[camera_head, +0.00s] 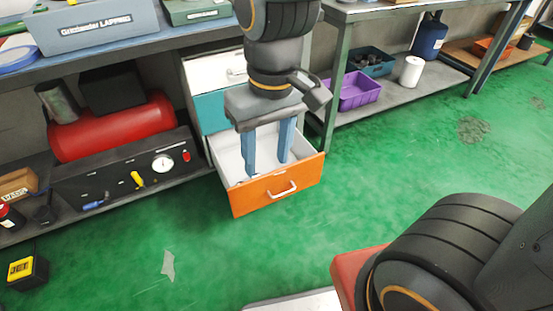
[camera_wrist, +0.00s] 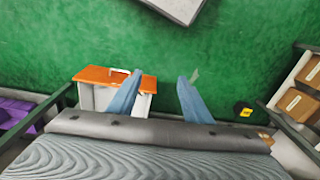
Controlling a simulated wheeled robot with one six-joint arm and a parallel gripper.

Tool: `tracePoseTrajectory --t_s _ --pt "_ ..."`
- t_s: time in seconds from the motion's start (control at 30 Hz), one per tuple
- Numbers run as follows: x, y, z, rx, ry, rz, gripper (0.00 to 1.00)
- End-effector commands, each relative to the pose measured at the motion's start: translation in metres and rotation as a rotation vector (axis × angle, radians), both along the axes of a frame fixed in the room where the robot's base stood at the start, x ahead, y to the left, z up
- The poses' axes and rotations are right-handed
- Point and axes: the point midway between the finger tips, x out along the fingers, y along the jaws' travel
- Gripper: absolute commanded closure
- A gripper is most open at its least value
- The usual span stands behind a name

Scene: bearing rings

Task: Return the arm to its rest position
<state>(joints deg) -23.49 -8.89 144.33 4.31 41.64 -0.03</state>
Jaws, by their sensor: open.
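My gripper (camera_head: 268,150) hangs from my arm in front of the drawer cabinet, its two blue fingers pointing down and spread apart with nothing between them. In the head view the fingers overlap the open orange-fronted drawer (camera_head: 278,192); I cannot tell whether they reach inside it. In the wrist view the gripper (camera_wrist: 155,90) shows its fingers apart, with the orange drawer front (camera_wrist: 112,77) behind and left of them. The drawer's white inside looks empty where it shows.
A workbench (camera_head: 160,42) with a red tank (camera_head: 112,128) on its lower shelf stands left. A shelf at right holds a purple crate (camera_head: 358,92) and a white roll (camera_head: 411,71). A yellow-black box (camera_head: 27,269) sits on the floor. Green floor (camera_head: 430,150) is clear at right.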

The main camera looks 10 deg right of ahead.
Motion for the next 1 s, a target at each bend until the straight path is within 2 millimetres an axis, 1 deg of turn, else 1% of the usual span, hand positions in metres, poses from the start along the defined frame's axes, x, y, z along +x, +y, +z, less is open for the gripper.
tracePoseTrajectory --t_s 0.03,0.1,0.23,1.0 --pt "-0.010 -0.004 0.006 -0.002 0.004 0.003 0.55" --pt "-0.021 -0.008 0.011 -0.006 0.017 0.006 0.55" --pt "-0.032 -0.011 0.014 -0.011 0.029 0.009 0.55" --pt "-0.033 -0.012 0.014 -0.012 0.030 0.009 0.55"
